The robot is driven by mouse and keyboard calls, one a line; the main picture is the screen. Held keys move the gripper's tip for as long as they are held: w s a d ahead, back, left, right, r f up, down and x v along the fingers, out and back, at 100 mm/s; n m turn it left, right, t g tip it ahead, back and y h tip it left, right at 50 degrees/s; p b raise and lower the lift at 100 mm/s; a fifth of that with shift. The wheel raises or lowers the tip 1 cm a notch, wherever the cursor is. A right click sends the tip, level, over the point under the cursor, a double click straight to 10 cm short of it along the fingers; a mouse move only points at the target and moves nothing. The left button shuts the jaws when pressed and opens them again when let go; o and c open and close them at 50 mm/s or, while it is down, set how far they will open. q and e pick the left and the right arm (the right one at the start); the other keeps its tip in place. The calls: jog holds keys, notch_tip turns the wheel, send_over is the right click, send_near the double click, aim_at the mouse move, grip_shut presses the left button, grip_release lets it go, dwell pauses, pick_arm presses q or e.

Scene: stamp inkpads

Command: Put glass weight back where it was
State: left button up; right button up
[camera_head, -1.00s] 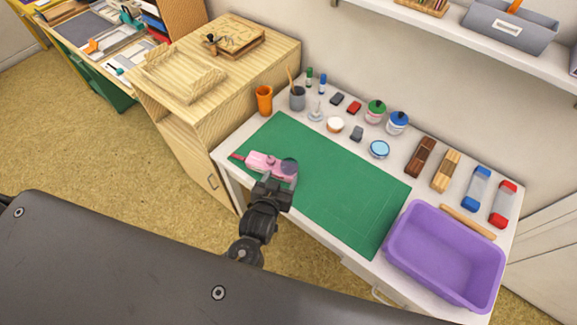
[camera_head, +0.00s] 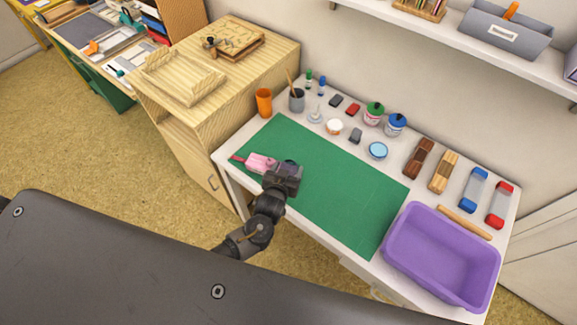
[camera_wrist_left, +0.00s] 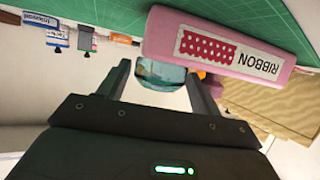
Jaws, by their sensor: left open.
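A clear, teal-tinted glass weight (camera_wrist_left: 162,74) sits on the green cutting mat (camera_head: 335,190), right beside a pink box labelled RIBBON (camera_wrist_left: 228,50). In the head view the pink box (camera_head: 261,162) lies near the mat's left end, partly hidden by my gripper. My left gripper (camera_head: 287,167) is open there, at the box's right end. In the left wrist view its two fingers stand on either side of the glass weight; I cannot tell whether they touch it. In the head view the gripper hides most of the weight. My right gripper is not in view.
A purple tub (camera_head: 440,255) stands at the table's right front. Behind the mat are an orange cup (camera_head: 264,100), ink jars (camera_head: 373,113), a round blue-topped item (camera_head: 378,150) and wooden blocks (camera_head: 419,157). The mat's middle and right are clear.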

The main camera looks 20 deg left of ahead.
pick_arm(q)
jog(key=shift+c, duration=0.3)
jog(key=c, duration=0.9)
jog(key=shift+r, duration=0.15)
jog(key=shift+r, duration=0.2)
notch_tip(320, 180, up, 2)
jog(key=shift+r, duration=0.15)
jog(key=s+d+r, duration=0.1)
jog(key=s+r, duration=0.2)
jog(key=s, duration=0.1)
jog(key=s+d+r+b, duration=0.1)
jog(key=s+r, duration=0.2)
jog(key=s, duration=0.2)
jog(key=s+d+r, duration=0.1)
jog(key=s+r, duration=0.3)
jog(key=shift+s+d+b, duration=0.3)
jog(key=shift+b, duration=0.05)
